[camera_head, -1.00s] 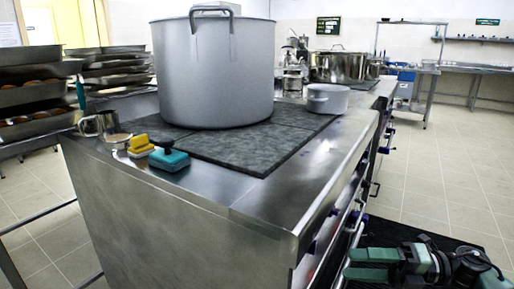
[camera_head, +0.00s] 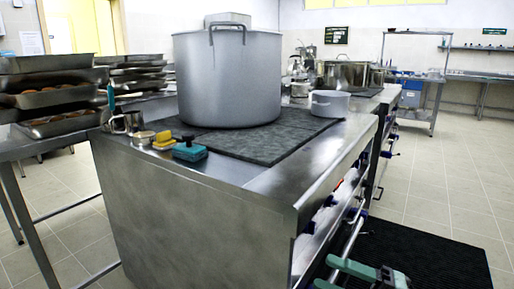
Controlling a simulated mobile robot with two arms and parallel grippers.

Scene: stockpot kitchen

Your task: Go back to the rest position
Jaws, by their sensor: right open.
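The rest of my right arm is mostly cut off by the frame. My left gripper is not in view.
A teal sponge block (camera_head: 190,151), a yellow one (camera_head: 164,140) and a steel mug (camera_head: 127,122) sit on the counter's left corner. A small pale pot (camera_head: 329,103) stands behind. Stacked trays (camera_head: 50,95) fill the left. Tiled floor (camera_head: 450,190) is open at right.

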